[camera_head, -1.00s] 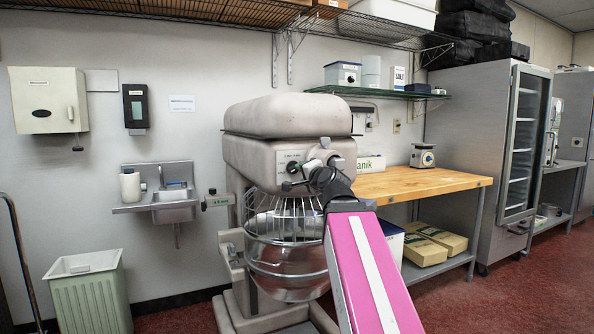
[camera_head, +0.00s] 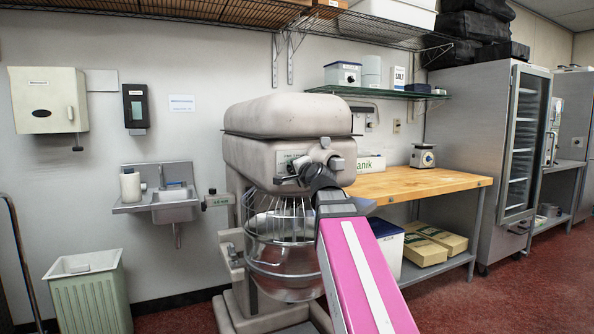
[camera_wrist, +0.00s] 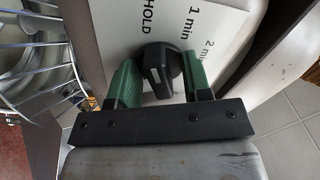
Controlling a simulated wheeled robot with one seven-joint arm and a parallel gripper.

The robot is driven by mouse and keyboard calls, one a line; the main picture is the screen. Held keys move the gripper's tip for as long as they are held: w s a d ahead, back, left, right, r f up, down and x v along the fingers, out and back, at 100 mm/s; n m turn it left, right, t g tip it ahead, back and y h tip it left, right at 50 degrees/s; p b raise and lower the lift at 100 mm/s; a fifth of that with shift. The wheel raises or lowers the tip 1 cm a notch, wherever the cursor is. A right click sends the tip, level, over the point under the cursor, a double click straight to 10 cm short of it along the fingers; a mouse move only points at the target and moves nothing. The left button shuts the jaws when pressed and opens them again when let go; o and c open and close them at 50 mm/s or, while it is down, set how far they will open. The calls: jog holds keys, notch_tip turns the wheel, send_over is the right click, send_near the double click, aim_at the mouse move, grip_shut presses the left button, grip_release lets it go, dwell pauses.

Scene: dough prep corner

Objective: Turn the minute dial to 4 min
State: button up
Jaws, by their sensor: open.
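The minute dial is a black knob (camera_wrist: 160,70) with a pale mark, on a white plate (camera_wrist: 215,22) reading HOLD, 1 min and 2 min in the wrist view. A 4 min label is not visible, and I cannot tell which label the mark points to. My gripper (camera_wrist: 160,74) is open, its two green fingers on either side of the knob with a gap to each. In the head view the plate (camera_head: 284,157) is on the front of the grey mixer (camera_head: 262,150), and my gripper covers much of it.
The mixer's wire guard (camera_head: 275,222) and steel bowl (camera_head: 290,275) are below the dial. The guard also shows at left in the wrist view (camera_wrist: 40,58). A wooden-topped table (camera_head: 425,183) stands to the right, and a sink (camera_head: 172,205) is on the wall at left.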

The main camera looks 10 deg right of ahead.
grip_shut()
jog(key=shift+m, duration=1.7)
jog(key=shift+m, duration=1.7)
jog(key=shift+m, duration=1.8)
